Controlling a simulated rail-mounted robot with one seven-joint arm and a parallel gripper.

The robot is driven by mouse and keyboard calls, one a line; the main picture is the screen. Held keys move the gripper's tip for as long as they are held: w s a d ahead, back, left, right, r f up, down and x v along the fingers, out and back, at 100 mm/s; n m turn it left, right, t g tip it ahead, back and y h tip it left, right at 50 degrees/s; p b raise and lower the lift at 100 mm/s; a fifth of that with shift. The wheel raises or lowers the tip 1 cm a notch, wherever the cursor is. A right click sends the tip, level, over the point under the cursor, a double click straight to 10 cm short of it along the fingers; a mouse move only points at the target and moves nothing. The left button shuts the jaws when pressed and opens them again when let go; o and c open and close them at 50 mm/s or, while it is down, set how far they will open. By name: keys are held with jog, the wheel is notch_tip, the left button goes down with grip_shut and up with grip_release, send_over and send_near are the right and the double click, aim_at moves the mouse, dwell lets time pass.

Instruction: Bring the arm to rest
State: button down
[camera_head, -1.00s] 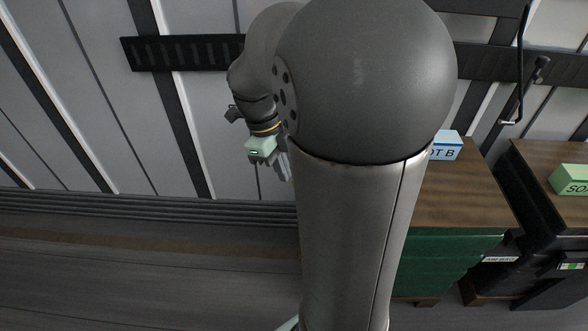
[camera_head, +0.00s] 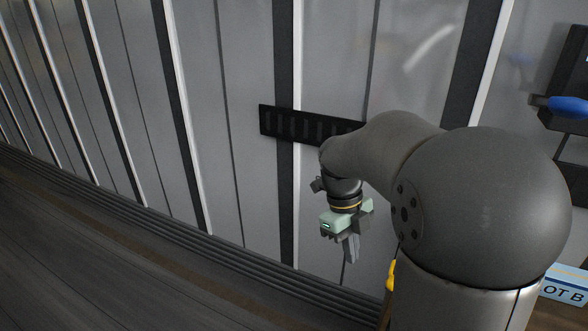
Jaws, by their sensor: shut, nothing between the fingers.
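My gripper (camera_head: 351,250) hangs at the end of my folded arm, right of the picture's middle, in front of the grey panelled wall. Its pale green body is above the fingers, which point down. The fingers are together with nothing between them. The gripper is clear of the wall and floor as far as I can see. My large grey arm joint covers the lower right of the view and hides what is behind it.
A black slotted rail (camera_head: 290,124) runs along the wall (camera_head: 235,120) behind my wrist. A blue-handled item (camera_head: 566,106) is at the right edge. The wooden floor (camera_head: 120,265) at left is clear.

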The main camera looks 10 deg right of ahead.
jog(key=s+a+n+t+y+p, duration=0.1)
jog(key=s+a+n, duration=0.3)
jog(key=n, duration=1.1)
jog(key=s+a+n+t+p, duration=0.2)
jog(key=s+n, duration=0.8)
jog(key=n, duration=0.5)
jog(key=shift+a+r+n+y+p, duration=0.2)
jog(key=shift+a+n+y+p, duration=0.25)
jog(key=shift+a, duration=0.8)
jog(key=shift+s, duration=0.1)
